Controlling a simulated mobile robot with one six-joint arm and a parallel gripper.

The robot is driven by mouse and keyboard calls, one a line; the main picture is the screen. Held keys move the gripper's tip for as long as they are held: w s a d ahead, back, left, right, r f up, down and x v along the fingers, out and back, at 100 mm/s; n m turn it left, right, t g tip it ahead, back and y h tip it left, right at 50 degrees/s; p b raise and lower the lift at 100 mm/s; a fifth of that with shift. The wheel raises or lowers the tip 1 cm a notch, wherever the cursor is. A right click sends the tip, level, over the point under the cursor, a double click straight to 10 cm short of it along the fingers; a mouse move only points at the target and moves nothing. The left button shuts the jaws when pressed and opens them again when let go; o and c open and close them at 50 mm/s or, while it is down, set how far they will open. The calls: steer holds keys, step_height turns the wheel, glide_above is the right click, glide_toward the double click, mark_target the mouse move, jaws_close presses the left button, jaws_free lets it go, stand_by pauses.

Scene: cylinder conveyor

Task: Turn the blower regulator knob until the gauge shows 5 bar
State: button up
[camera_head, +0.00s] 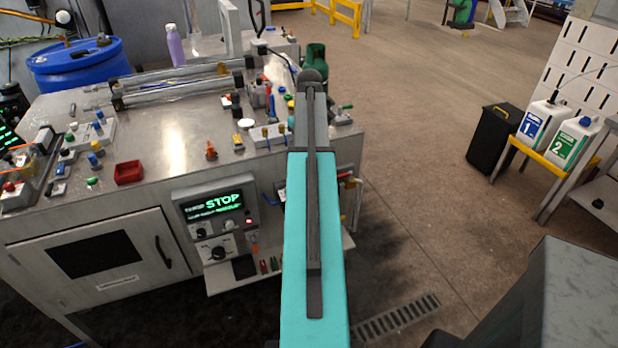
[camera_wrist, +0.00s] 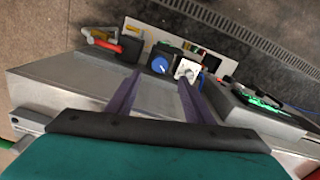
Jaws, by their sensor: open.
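A blue knob (camera_wrist: 159,66) on a dark mount shows in the wrist view, at the edge of the metal bench. A small gauge with a white face (camera_wrist: 187,70) stands just to its right; its reading is too small to make out. My gripper (camera_wrist: 159,80) is open, with two purple fingers reaching toward the knob and gauge. The knob lies in the gap between the fingertips as seen from the wrist, and nothing is held. I cannot tell whether either finger touches it. In the head view my teal arm hides the gripper, the knob and the gauge.
A control box with a green STOP display (camera_head: 224,202) is on the bench front; its display also shows in the wrist view (camera_wrist: 262,101). Red and yellow fittings (camera_wrist: 103,42) lie left of the knob. The bench top (camera_head: 178,150) holds several small parts. Open floor (camera_head: 415,160) lies right.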

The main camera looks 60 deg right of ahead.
steer(key=shift+f+p, duration=1.15)
steer(key=shift+f, duration=4.25)
steer(key=shift+c, duration=0.4)
steer(key=c, duration=1)
